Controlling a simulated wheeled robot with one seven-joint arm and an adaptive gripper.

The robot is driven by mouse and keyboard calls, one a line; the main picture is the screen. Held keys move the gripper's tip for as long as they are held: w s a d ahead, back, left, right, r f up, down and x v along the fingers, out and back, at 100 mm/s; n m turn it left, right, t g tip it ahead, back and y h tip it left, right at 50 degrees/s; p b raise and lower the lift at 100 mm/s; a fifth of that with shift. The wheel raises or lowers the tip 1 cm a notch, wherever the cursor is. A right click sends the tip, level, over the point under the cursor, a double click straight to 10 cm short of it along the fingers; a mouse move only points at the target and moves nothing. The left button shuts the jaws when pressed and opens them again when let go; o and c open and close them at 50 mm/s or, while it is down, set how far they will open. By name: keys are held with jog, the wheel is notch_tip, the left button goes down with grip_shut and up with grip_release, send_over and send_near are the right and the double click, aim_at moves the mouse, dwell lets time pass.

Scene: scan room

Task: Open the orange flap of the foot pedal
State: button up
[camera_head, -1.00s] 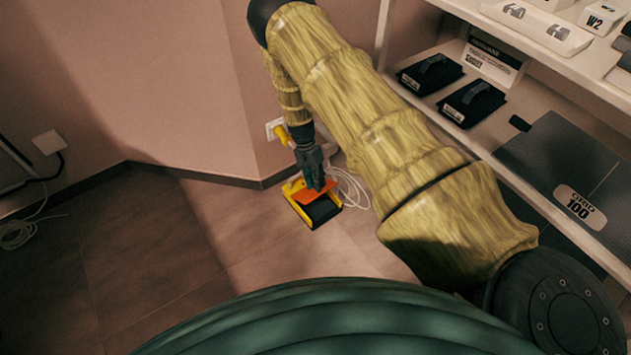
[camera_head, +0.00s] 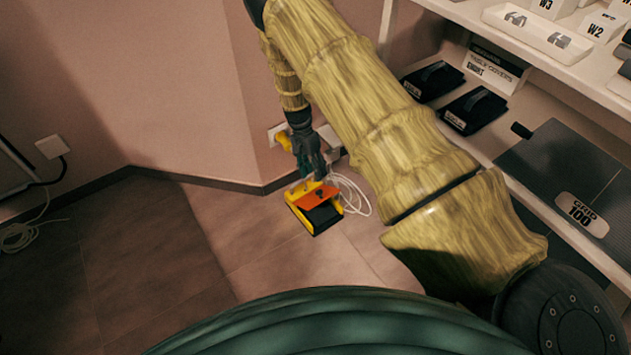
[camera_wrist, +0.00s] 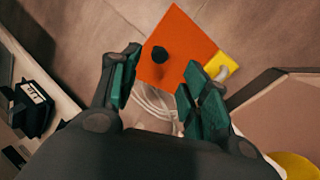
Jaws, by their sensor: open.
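The foot pedal has a yellow body (camera_head: 297,207) and a black recess or tread (camera_head: 323,217) and stands on the floor by the wall corner. Its orange flap (camera_head: 314,196) lies across the back part and looks slanted; I cannot tell how far it is raised. My gripper (camera_head: 317,177) is just behind and above the flap, apart from it as far as I can see. In the wrist view the orange flap (camera_wrist: 182,40) with a dark round spot lies beyond my open, empty fingers (camera_wrist: 158,88). A yellow corner of the pedal (camera_wrist: 222,67) shows beside it.
White cable (camera_head: 353,192) loops on the floor right of the pedal, near wall sockets (camera_head: 276,135). A shelf unit (camera_head: 548,75) with boxes and dark pads stands at the right. Floor left of the pedal (camera_head: 150,235) is clear.

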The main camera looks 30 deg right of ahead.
jog(key=shift+v, duration=2.45)
